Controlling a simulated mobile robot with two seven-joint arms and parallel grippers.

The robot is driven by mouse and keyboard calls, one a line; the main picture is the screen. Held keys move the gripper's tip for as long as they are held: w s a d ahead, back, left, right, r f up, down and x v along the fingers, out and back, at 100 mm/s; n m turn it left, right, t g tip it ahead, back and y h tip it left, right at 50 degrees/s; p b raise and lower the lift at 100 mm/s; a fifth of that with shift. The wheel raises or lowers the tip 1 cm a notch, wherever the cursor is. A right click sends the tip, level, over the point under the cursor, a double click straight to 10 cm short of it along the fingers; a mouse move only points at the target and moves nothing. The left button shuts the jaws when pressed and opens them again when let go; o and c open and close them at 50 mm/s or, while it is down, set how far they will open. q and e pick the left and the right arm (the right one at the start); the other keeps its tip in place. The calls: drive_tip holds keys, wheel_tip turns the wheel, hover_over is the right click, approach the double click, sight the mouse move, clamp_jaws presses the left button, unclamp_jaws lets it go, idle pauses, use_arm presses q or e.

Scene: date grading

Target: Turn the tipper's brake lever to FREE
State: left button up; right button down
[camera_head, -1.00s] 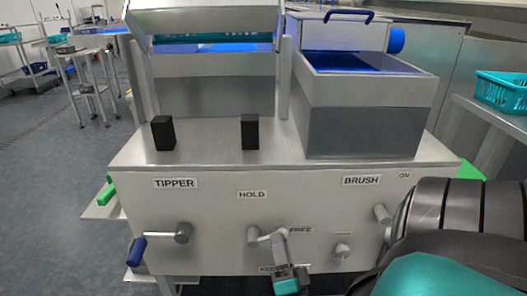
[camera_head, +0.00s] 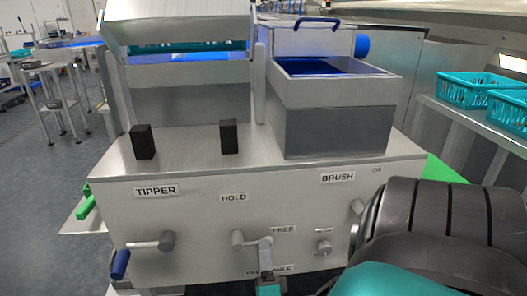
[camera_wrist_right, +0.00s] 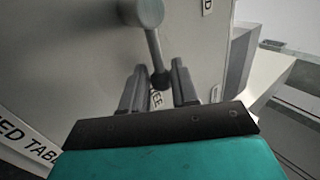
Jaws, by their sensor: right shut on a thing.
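The brake lever (camera_head: 238,238) is a grey hub with a rod on the machine's front panel, below the HOLD label (camera_head: 233,198). Its rod points right, to just below and left of the FREE label (camera_head: 283,229). My right gripper (camera_head: 265,243) comes from below and is shut on the rod's end. In the right wrist view the lever's knob (camera_wrist_right: 160,78) sits between the fingers of the right gripper (camera_wrist_right: 157,88), with part of the FREE label behind it. The fingers hide some of the rod's end in the head view. My left gripper is out of view.
The TIPPER crank (camera_head: 166,240) with its blue handle (camera_head: 120,264) is left of the lever. A small knob (camera_head: 323,247) is to its right, under the BRUSH label (camera_head: 337,178). Two black blocks (camera_head: 143,142) stand on the machine top. Teal baskets (camera_head: 470,90) stand at the right.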

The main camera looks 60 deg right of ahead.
drive_tip(key=shift+w, duration=0.1)
drive_tip(key=c, duration=0.9)
unclamp_jaws()
drive_tip(key=shift+o, duration=0.2)
use_arm(q)
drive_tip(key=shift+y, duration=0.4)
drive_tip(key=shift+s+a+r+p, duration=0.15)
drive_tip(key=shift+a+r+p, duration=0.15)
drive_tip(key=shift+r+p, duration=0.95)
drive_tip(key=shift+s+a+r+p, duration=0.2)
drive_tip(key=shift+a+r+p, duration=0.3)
drive_tip(key=shift+p, duration=1.3)
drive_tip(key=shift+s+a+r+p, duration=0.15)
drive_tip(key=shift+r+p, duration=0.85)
drive_tip(key=shift+p, duration=0.55)
use_arm(e)
drive_tip(key=shift+r, duration=10)
